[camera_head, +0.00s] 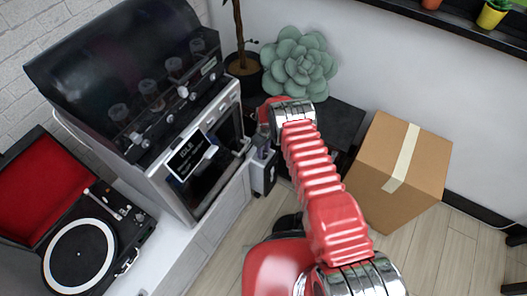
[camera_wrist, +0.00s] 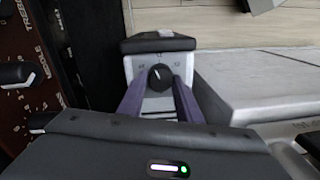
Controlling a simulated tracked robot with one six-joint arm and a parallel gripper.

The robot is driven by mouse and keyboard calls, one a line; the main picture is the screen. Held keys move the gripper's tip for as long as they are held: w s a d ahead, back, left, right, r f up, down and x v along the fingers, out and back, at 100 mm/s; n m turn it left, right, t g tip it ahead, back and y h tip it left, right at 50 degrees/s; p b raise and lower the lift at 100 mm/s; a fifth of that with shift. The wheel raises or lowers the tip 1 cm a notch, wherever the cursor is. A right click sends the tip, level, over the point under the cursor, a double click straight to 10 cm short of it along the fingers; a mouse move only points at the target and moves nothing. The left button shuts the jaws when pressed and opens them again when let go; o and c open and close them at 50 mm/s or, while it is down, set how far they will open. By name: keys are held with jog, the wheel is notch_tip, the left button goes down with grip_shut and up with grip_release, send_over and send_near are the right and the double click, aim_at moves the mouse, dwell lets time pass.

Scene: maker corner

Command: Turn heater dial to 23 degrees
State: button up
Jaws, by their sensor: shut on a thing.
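A black round dial (camera_wrist: 160,77) with a white pointer mark sits on the pale face of the heater (camera_wrist: 135,66) in the wrist view. The pointer is roughly upward, tilted slightly left. Small marks surround the dial, too small to read. The purple fingers of my gripper (camera_wrist: 159,84) are shut on the dial, one on each side. In the head view, a small grey box (camera_head: 263,174), apparently the heater, stands by the white cabinet's end below my wrist. The dial and fingertips cannot be made out there.
A white cabinet (camera_head: 208,240) carries an espresso-like machine with a dark hood (camera_head: 115,60) and a record player (camera_head: 80,253). A cardboard box (camera_head: 400,170) stands on the wooden floor to the right. Floor right of the heater is partly clear.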

jog(key=shift+m, duration=0.4)
jog(key=m, duration=0.3)
jog(key=shift+d, duration=0.1)
jog(key=m, duration=0.4)
jog(key=shift+m, duration=0.4)
jog(key=m, duration=0.3)
jog(key=shift+m+t, duration=0.3)
jog(key=shift+m, duration=0.1)
jog(key=shift+s+m, duration=0.1)
jog(key=shift+m, duration=2)
jog(key=o, duration=1)
jog(key=shift+o, duration=0.2)
jog(key=shift+r, duration=0.1)
